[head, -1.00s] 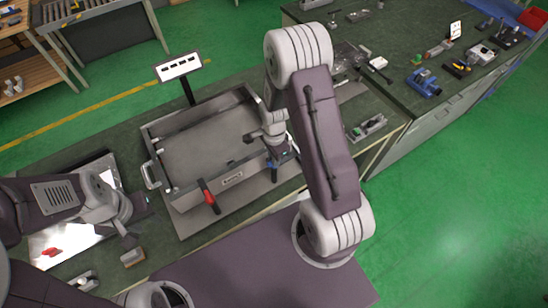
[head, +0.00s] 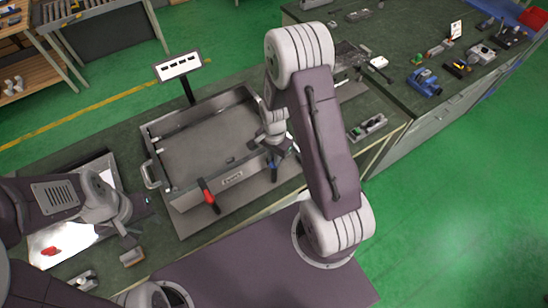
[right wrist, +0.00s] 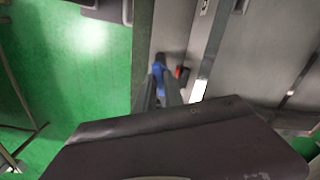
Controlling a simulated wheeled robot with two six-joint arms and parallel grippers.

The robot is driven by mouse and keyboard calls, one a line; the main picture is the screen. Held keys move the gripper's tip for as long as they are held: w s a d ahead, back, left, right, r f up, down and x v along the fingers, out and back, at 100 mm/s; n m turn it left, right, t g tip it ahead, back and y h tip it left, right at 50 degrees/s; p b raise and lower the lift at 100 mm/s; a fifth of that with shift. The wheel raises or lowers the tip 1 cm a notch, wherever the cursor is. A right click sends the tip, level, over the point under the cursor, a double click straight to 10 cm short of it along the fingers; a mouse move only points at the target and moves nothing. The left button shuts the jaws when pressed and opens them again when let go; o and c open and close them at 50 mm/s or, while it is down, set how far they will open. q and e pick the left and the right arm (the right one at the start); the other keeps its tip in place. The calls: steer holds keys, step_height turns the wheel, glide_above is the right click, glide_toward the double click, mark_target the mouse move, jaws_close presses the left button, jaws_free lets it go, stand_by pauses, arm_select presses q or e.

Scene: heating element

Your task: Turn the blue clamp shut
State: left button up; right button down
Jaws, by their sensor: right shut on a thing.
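The blue clamp (head: 275,163) is on the front wall of the grey metal box (head: 168,196), near its right end. It is mostly hidden by my right gripper (head: 277,152) in the head view. In the right wrist view, the blue handle (right wrist: 158,70) shows between the fingertips of my right gripper (right wrist: 160,84), which is shut on it. My left gripper (head: 140,220) is open and empty, left of the box above the bench.
A red-handled clamp (head: 208,194) is on the same front wall, farther left. A label sign (head: 178,67) stands behind the box. A small brown block (head: 132,257) lies near my left gripper. A blue vise (head: 424,82) is on the bench at right.

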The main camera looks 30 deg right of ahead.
steer(key=n, duration=0.7)
steer(key=shift+w+r, duration=0.1)
steer(key=shift+w, duration=0.1)
steer(key=n, duration=0.6)
steer(key=shift+n+b, duration=0.4)
steer(key=c, duration=1.6)
jaws_free()
steer(key=shift+o, duration=0.8)
steer(key=shift+s, duration=0.1)
steer(key=shift+r, duration=0.4)
step_height(320, 180, up, 8)
steer(key=b, duration=0.1)
steer(key=shift+r+b, duration=0.15)
steer(key=shift+b, duration=0.2)
